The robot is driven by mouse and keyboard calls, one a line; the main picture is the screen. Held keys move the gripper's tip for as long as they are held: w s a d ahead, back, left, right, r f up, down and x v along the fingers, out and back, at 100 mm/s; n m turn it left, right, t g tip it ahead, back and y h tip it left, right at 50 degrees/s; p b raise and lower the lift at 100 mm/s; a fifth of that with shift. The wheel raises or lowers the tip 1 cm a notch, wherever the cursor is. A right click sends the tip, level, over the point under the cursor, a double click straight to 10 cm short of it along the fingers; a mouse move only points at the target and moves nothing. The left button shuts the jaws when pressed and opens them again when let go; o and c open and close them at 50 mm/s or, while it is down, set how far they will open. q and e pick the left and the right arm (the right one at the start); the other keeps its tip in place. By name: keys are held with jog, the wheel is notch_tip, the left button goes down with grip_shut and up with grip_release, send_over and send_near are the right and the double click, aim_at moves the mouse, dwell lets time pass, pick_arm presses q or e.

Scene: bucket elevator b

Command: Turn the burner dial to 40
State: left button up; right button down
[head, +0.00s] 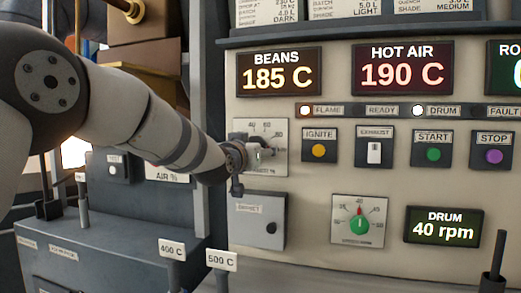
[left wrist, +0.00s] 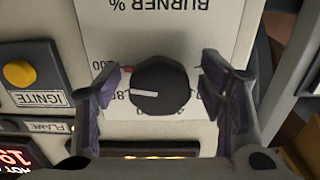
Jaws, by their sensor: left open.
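The burner dial (left wrist: 172,80) is a round black knob with a white pointer line, on a pale scale plate marked BURNER %, upside down in the left wrist view. The pointer points left in that view, close to the 80 mark. In the head view the scale plate (head: 270,130) shows 40, 60 and 80, but my gripper hides the knob. My left gripper (left wrist: 162,82) is open, with one finger on each side of the dial and visible gaps to it. In the head view it is at the plate (head: 248,158). My right gripper is not in view.
The ignite button (head: 319,151) and exhaust switch (head: 374,153) sit to the right of the burner plate. A cover plate (head: 257,220) is below it, and a green drum dial (head: 359,223) is lower right. Displays read beans 185 C (head: 279,72) and hot air 190 C (head: 403,69).

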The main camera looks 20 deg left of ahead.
pick_arm(q)
jog(key=shift+s+r, duration=0.35)
jog(key=shift+s, duration=0.25)
jog(key=shift+c, duration=0.4)
jog(key=shift+s, duration=0.1)
jog(key=c, duration=1.1)
jog(key=shift+f, duration=0.1)
jog(key=shift+n, duration=0.3)
jog(key=n, duration=2.3)
jog(key=shift+d+r, duration=0.2)
jog(key=shift+r, duration=0.2)
